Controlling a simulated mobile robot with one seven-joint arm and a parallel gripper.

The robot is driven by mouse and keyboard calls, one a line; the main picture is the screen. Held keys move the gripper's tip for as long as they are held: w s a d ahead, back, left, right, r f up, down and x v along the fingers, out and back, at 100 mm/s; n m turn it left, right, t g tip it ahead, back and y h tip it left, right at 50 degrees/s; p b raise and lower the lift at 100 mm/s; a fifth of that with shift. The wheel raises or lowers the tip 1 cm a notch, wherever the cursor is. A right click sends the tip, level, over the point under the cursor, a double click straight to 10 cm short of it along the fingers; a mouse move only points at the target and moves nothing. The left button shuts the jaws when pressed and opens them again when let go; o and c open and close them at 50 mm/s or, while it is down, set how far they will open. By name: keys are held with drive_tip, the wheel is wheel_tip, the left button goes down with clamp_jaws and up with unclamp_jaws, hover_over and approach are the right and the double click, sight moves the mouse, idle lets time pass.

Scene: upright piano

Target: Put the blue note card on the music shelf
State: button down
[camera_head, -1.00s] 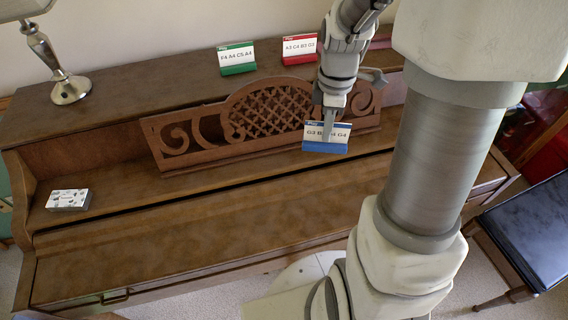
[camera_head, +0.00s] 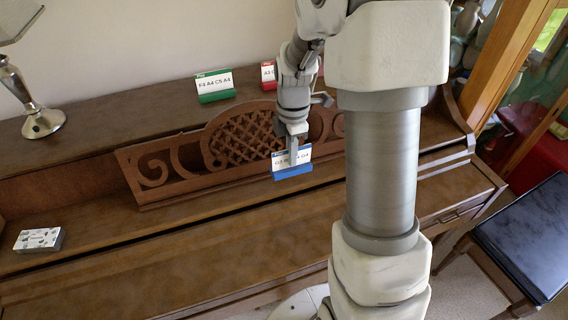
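The blue note card (camera_head: 283,171) has a white face with note letters and a blue base. It stands upright at the front of the carved lattice music desk, right of its middle. My gripper (camera_head: 294,155) comes down from above, and a finger covers part of the card's face. It appears shut on the card, though the second finger is hidden. The music shelf with its lattice back (camera_head: 237,137) runs along the piano. I cannot tell whether the card's base touches the shelf or hangs just above it.
A green note card (camera_head: 215,86) and a partly hidden red one (camera_head: 268,75) stand on the piano top. A lamp (camera_head: 37,110) is at the left. A small white box (camera_head: 39,240) lies on the left ledge. A dark bench (camera_head: 530,235) is at right.

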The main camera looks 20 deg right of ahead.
drive_tip(key=shift+w+a+f, duration=0.15)
drive_tip(key=shift+w+f, duration=0.15)
drive_tip(key=shift+f, duration=0.55)
drive_tip(key=shift+w+a+f, duration=0.1)
drive_tip(key=shift+w+f, duration=0.25)
drive_tip(key=shift+f, duration=0.5)
drive_tip(key=shift+w+a+f, duration=0.15)
drive_tip(key=shift+w+f, duration=0.15)
drive_tip(key=shift+f, duration=0.55)
drive_tip(key=shift+f+b, duration=0.25)
drive_tip(key=shift+b, duration=0.15)
drive_tip(key=c, duration=1.1)
unclamp_jaws()
drive_tip(key=shift+o, duration=0.2)
drive_tip(key=shift+r, duration=0.1)
